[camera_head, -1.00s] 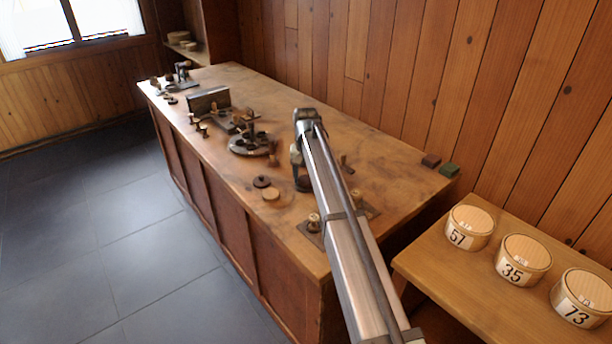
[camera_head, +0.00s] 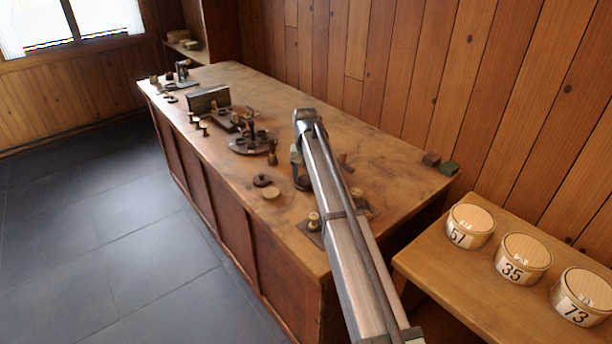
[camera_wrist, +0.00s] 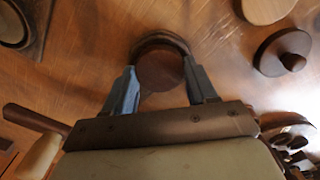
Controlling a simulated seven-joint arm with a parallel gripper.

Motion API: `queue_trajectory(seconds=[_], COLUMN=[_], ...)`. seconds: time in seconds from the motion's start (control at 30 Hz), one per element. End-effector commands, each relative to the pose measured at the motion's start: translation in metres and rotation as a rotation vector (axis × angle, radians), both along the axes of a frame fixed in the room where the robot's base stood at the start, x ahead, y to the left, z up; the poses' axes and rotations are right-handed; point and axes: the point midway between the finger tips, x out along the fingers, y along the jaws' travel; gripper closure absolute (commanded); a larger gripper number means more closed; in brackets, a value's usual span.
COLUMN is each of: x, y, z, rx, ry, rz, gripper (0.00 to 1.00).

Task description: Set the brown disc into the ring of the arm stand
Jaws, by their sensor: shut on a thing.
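My gripper (camera_wrist: 161,88) is shut on the brown disc (camera_wrist: 160,72), which sits between its two blue-grey fingers in the wrist view. A dark curved rim (camera_wrist: 160,38), which looks like the ring of the arm stand, shows just beyond the disc. The disc overlaps the ring in this view; I cannot tell whether it is seated in it or held above it. The near side of the ring is hidden by the disc and fingers. In the head view my arm covers the disc and most of that spot.
A dark knobbed disc (camera_head: 262,181) and a pale disc (camera_head: 271,194) lie left of my arm. A round dark stand (camera_head: 250,145) with upright pieces is farther back. Brown and green blocks (camera_head: 449,168) lie at the right edge. Numbered tubs (camera_head: 523,259) stand on the side table.

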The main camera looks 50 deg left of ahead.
Motion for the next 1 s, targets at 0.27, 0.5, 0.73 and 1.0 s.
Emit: queue_trajectory(seconds=[0.27,0.5,0.73,1.0], x=[-0.0001,-0.0001,-0.0004,-0.0001], y=[-0.0001,0.0001,0.0002,0.0001], z=[-0.0024,-0.0024,-0.0026,-0.0023], rx=[0.000,0.000,0.001,0.000], ry=[0.000,0.000,0.001,0.000], rz=[0.000,0.000,0.000,0.000], gripper=[0.72,0.35,0.13,0.13])
